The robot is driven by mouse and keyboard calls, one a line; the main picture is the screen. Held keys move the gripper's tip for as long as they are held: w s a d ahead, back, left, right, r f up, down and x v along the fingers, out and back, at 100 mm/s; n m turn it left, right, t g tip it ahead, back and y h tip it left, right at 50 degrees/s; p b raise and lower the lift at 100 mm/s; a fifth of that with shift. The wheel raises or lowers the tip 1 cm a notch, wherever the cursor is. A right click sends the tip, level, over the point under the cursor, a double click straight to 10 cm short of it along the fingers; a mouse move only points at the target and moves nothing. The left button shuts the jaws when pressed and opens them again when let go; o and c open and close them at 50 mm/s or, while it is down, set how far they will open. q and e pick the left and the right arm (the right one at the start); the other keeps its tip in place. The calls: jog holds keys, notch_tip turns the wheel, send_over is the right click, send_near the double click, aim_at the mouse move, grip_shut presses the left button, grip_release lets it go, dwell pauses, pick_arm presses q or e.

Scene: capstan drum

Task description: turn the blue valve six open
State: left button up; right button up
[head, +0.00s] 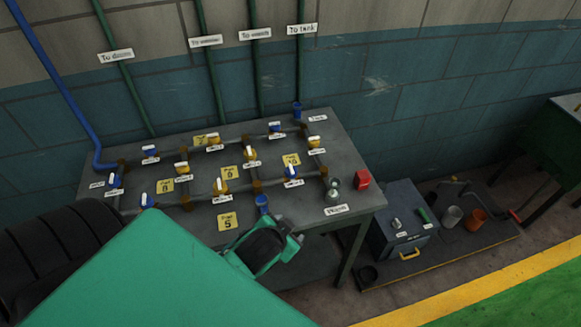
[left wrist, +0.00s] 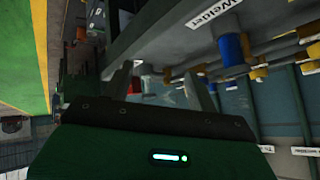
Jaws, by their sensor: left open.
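Several blue valves with white handles sit on the pipework of the grey bench, among them one at the right (head: 291,174), one at the back (head: 275,128), and others at the left (head: 150,153), (head: 115,180), (head: 147,201). Their small labels are too blurred to tell which is valve six. My left gripper (head: 288,231) is at the bench's front edge, just right of a blue cup-like fitting (head: 262,203) and apart from the valves. My right gripper is not seen.
Yellow valves (head: 220,187) and numbered yellow tags (head: 228,222) share the bench (head: 350,197). A red box (head: 362,180) sits near its right edge. A grey cabinet (head: 400,225) stands right of it. A blue fitting (left wrist: 232,60) shows in the left wrist view.

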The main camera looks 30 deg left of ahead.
pick_arm(q)
jog(key=w+d+r+m+t+h, duration=0.1)
jog(key=w+r+m+t+h, duration=0.15)
jog(key=w+r+t, duration=0.5)
jog(key=w+d+r+m+t+h, duration=0.1)
jog(key=w+d+r+m+t, duration=0.3)
jog(key=r, duration=0.7)
jog(key=w+d+r+m+g+h, duration=0.25)
jog(key=d+r+m+h, duration=0.35)
jog(key=m+h, duration=0.4)
jog(key=m+g+y, duration=1.1)
jog(key=m+g, duration=0.3)
jog(key=g, duration=0.4)
send_near(290, 167)
jog(key=f+p, duration=0.1)
jog(key=f, duration=0.1)
jog(key=f+p, duration=0.2)
jog(key=f, duration=0.1)
jog(key=d+f+p, duration=0.1)
jog(key=f, duration=0.2)
jog(key=shift+s+f, duration=0.1)
jog(key=shift+s, duration=0.05)
jog(key=shift+f+p, duration=0.3)
jog(key=shift+f, duration=0.4)
